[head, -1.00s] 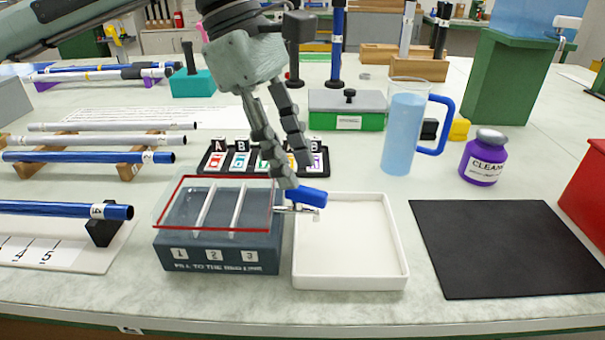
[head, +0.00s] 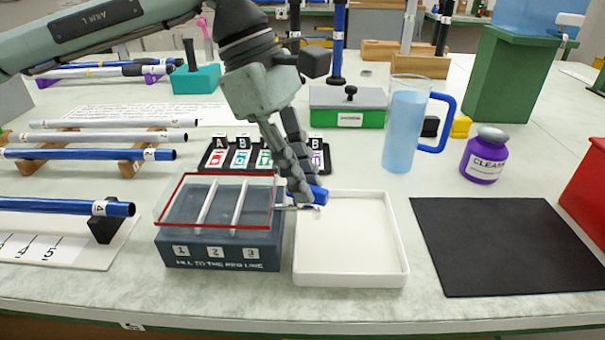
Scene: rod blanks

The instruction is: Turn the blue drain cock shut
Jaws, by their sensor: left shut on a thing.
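The blue drain cock (head: 319,195) sits on the right side of a grey three-section tank (head: 222,257) with a red line around its top. Its metal spout reaches over the left edge of a white tray (head: 401,276). My left gripper (head: 303,190) comes down from above and is shut on the blue handle, whose right end shows past the fingers. The fingers hide the rest of the handle, so its exact angle is hard to tell. My right gripper is not in view.
A blue-handled pitcher (head: 404,130), a purple cleaner bottle (head: 484,155) and a black mat (head: 505,245) lie to the right. A rack with lettered tags (head: 318,159) stands behind the tank. Blue and silver rods (head: 90,154) lie at left.

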